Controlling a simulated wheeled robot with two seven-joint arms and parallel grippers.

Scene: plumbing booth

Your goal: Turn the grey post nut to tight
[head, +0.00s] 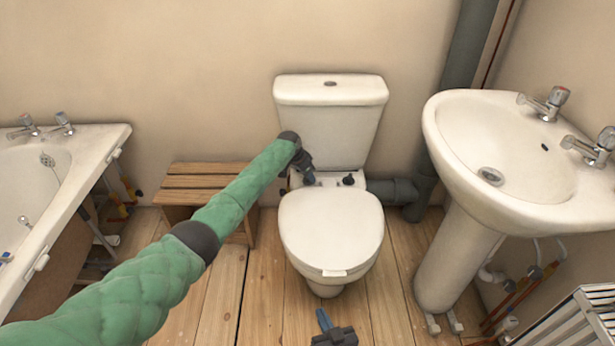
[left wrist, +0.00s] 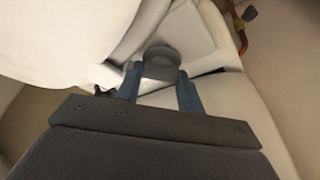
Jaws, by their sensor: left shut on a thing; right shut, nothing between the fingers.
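The grey post nut (left wrist: 160,62) shows in the left wrist view as a round grey cap between the two blue fingers of my left gripper (left wrist: 159,77). The fingers are shut on its sides. In the head view my left gripper (head: 308,178) is at the left rear of the toilet, behind the seat lid and below the cistern; it hides the nut there. How tight the nut is cannot be told. My right gripper (head: 322,318) is shut and empty, low in front of the toilet.
The toilet's seat lid (head: 331,228) is down, with the cistern (head: 331,120) behind. A dark fitting (head: 348,180) stands at the right rear of the seat. A wooden stool (head: 190,187) and bath (head: 50,190) are left; a basin (head: 520,160) is right.

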